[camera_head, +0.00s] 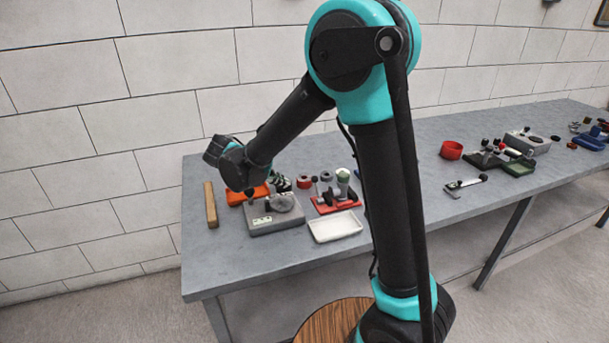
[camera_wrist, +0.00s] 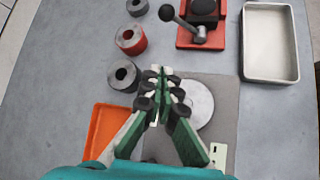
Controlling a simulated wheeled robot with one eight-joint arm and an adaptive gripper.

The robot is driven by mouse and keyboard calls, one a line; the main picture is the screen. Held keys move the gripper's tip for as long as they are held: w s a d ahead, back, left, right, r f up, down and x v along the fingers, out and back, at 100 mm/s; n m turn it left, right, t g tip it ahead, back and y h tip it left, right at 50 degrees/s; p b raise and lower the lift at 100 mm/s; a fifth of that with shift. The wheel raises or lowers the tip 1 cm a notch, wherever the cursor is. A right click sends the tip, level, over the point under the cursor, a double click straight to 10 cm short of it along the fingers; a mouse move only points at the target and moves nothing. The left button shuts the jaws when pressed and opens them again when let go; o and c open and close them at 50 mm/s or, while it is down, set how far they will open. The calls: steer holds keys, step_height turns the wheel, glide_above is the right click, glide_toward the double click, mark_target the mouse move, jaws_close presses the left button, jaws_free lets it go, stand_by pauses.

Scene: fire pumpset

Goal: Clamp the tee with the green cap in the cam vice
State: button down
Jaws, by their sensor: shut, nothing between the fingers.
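The cam vice (camera_head: 336,203) is a red base with dark parts and a ball-ended lever. It also shows at the top of the wrist view (camera_wrist: 197,42), partly cut off. An upright pale piece with a green top (camera_head: 343,177), which looks like the tee with the green cap, stands at the back right of the vice in the head view. I cannot tell whether it is in the jaws. My gripper (camera_wrist: 160,76) is shut and empty, its green fingers together above a grey plate with a round disc, apart from the vice.
The grey block with a disc (camera_head: 275,219) lies beneath my gripper. An orange tray (camera_wrist: 103,128), a white tray (camera_wrist: 270,75), a red ring (camera_wrist: 131,40) and grey rings (camera_wrist: 123,75) lie around. A wooden bar (camera_head: 210,205) is at the left. The front left table is bare.

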mark_target(317, 189)
steer(key=shift+w, duration=0.25)
steer(key=shift+w+d+f, duration=0.15)
steer(key=shift+w+f, duration=0.05)
steer(key=shift+f, duration=0.05)
steer(key=x, duration=0.8)
steer(key=shift+d+f, duration=0.1)
steer(key=shift+f, duration=0.05)
steer(key=shift+d+r, duration=0.6)
steer(key=shift+d, duration=0.2)
steer(key=shift+s+d+r, duration=0.1)
steer(key=shift+d+r, duration=0.4)
steer(key=shift+r, duration=0.3)
steer(key=shift+r, duration=0.1)
steer(key=shift+s, duration=0.15)
steer(key=shift+r, duration=0.1)
